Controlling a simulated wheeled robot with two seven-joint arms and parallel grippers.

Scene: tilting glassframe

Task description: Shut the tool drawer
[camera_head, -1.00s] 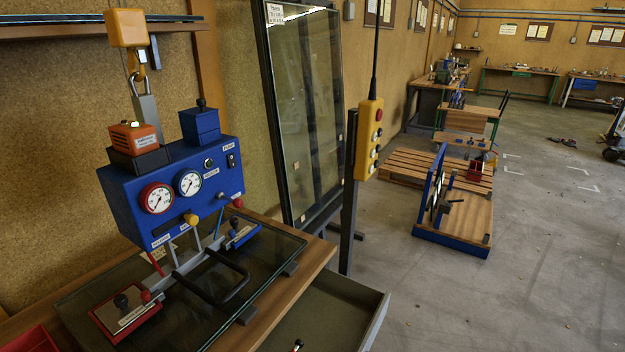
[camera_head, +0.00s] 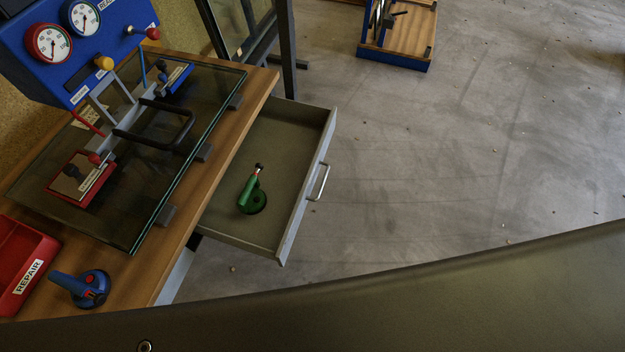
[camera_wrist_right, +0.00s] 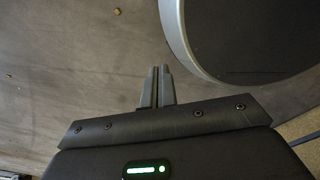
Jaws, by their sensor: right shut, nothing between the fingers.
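The tool drawer (camera_head: 284,128) is pulled out from under the front edge of the wooden workbench (camera_head: 206,190), in the head view. Its front carries a metal bar handle (camera_head: 319,182). A green tool with a dark round base (camera_head: 252,192) lies inside it. My right gripper (camera_wrist_right: 157,72) shows in the right wrist view, its two fingers together and empty, above grey floor. The drawer cannot be made out in that view. My left gripper is not in view.
A glass pane (camera_head: 135,222) lies on the bench under a frame with a black handle. A red REPAIR bin (camera_head: 22,262) and a blue suction cup tool (camera_head: 84,287) are at the near left. The floor (camera_head: 430,150) right of the drawer is clear.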

